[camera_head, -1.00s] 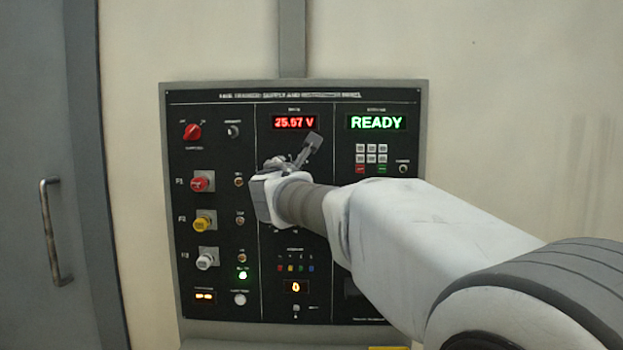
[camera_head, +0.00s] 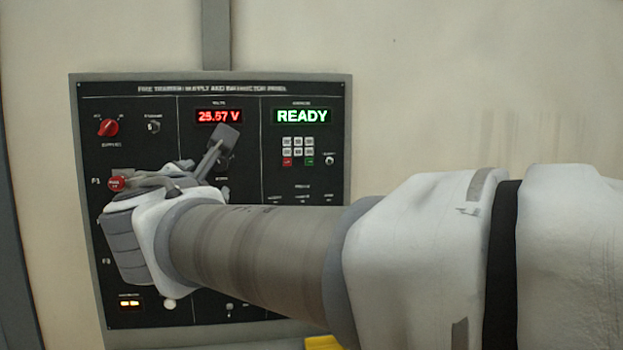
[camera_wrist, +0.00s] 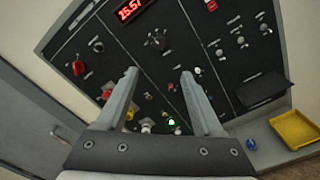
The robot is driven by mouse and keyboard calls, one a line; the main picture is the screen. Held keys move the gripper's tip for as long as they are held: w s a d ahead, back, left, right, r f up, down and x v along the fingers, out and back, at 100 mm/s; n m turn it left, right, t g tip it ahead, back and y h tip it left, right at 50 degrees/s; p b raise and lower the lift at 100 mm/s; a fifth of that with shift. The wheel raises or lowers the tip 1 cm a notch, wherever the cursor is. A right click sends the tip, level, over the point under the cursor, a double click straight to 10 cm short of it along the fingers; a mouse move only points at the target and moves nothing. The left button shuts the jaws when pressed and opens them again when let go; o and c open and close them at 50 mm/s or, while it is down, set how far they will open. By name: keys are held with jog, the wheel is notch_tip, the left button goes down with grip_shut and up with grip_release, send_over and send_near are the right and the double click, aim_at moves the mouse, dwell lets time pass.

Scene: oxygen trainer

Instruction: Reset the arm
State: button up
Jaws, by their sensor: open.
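My gripper (camera_wrist: 158,84) is open in the wrist view, its two grey fingers apart with nothing between them. The black trainer panel (camera_wrist: 120,50) shows beyond the fingers. In the head view my arm reaches from the right across the lower part of the panel (camera_head: 235,100), and my wrist hides much of its left side. The red voltage display (camera_head: 219,116) reads 25.67 V and the green display (camera_head: 303,116) reads READY.
A red rotary knob (camera_head: 108,127) and a keypad (camera_head: 297,146) stand out from the panel. A yellow tray (camera_wrist: 294,130) and a small blue object (camera_wrist: 250,144) lie below the panel. A grey door (camera_wrist: 35,120) is at the left. The wall right of the panel is bare.

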jog(key=shift+s, duration=0.1)
jog(key=s+d+f+m+g+h, duration=0.1)
jog(key=d+f+m+g+h, duration=0.15)
jog(key=d+f+m, duration=0.45)
jog(key=s+d+f+m+g+h, duration=0.1)
jog(key=d+f+m+g+h, duration=0.15)
jog(key=d, duration=0.85)
jog(key=s+d+f+m+g+h, duration=0.1)
jog(key=d+f+m+h, duration=0.25)
jog(key=d+m, duration=0.4)
jog(key=s+d+f+m+g+y, duration=0.2)
jog(key=s+d+f+m+g, duration=0.15)
jog(key=s+f+m, duration=0.35)
jog(key=s+d+f+m+g+y, duration=0.2)
jog(key=s+d+f+m, duration=0.35)
jog(key=s+f, duration=0.2)
notch_tip(320, 180, up, 18)
jog(key=s+a+m+p, duration=0.1)
jog(key=p, duration=1.7)
jog(key=shift+s+a, duration=0.15)
jog(key=shift+s, duration=0.15)
jog(key=shift+f, duration=0.25)
